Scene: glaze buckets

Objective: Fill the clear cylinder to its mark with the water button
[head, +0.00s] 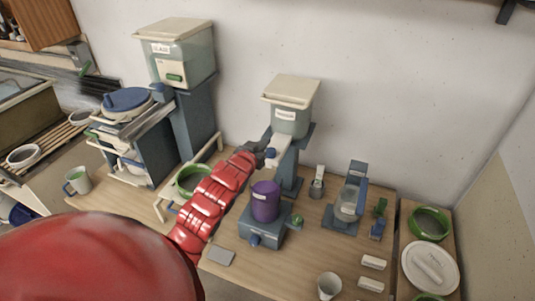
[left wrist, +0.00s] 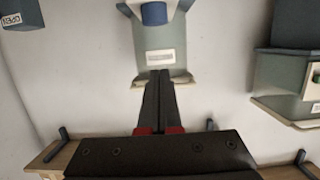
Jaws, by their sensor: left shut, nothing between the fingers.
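My left gripper (head: 262,148) reaches in at the small middle dispenser, beside its blue button (head: 270,153). Its dark fingers (left wrist: 160,74) are shut with nothing between them. In the left wrist view the blue button (left wrist: 153,13) is beyond the fingertips, and contact with it is not visible. The dispenser tank (head: 290,117) has a pale lid and a white label. A clear cylinder-like vessel (head: 348,203) stands on a blue-grey stand at the right; its mark and any water level are too small to read. My right gripper is not in view.
A purple cylinder (head: 265,201) stands on a blue-grey base below the dispenser. A larger tank (head: 177,60) is at the left. The table front has some free room.

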